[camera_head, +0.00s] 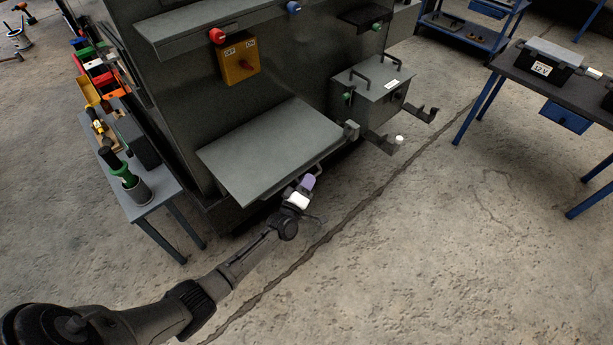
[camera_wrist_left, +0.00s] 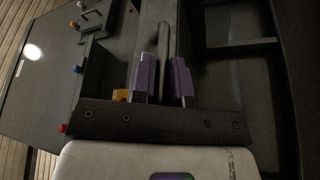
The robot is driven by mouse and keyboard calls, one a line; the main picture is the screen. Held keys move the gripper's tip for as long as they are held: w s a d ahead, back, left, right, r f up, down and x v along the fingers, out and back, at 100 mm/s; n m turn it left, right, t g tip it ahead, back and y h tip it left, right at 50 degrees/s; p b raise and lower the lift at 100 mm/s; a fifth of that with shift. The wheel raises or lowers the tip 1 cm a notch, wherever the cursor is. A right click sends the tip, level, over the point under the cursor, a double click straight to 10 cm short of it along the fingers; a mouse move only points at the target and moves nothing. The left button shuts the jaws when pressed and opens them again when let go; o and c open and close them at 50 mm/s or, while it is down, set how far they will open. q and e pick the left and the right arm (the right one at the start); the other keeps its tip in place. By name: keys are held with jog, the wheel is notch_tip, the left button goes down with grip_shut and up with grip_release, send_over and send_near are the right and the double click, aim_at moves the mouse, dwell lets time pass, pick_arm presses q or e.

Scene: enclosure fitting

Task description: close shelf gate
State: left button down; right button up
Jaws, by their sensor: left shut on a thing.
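A flat grey panel (camera_head: 270,150), which I take to be the shelf gate, juts out from the front of the dark enclosure (camera_head: 180,65). My left gripper (camera_head: 304,184) is at the panel's front right edge, its arm coming in from the lower left. In the left wrist view, its purple fingers (camera_wrist_left: 164,80) are shut on a dark looped handle (camera_wrist_left: 165,38). The fingers hide part of the handle, and the panel hides what lies beneath it. My right gripper is not in view.
A grey lidded box (camera_head: 370,90) and dark hooks (camera_head: 383,143) sit right of the panel. A yellow switch box (camera_head: 238,60) is above it. A tool bench (camera_head: 150,190) stands at left, a black table (camera_head: 560,80) at right. The floor in front is clear.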

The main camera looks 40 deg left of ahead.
aim_at(306, 170)
pick_arm(q)
notch_tip(306, 170, up, 2)
jog(key=n+p, duration=0.1)
jog(key=n+g+p, duration=0.1)
jog(key=n+p, duration=0.2)
jog(key=shift+a+r+n+g+y+p, duration=0.15)
jog(key=shift+r+n+g+y+p, duration=0.15)
jog(key=shift+n+g, duration=0.1)
jog(key=n+p, duration=0.1)
jog(key=r+n+g+p, duration=0.1)
jog(key=n+p, duration=0.1)
jog(key=shift+a, duration=0.4)
jog(key=shift+n+g, duration=0.3)
jog(key=shift+f, duration=0.1)
jog(key=c, duration=1.2)
grip_release()
jog(key=shift+a, duration=0.1)
jog(key=shift+o, duration=0.2)
jog(key=p+v, duration=0.4)
jog(key=v, duration=1)
jog(key=shift+a, duration=0.15)
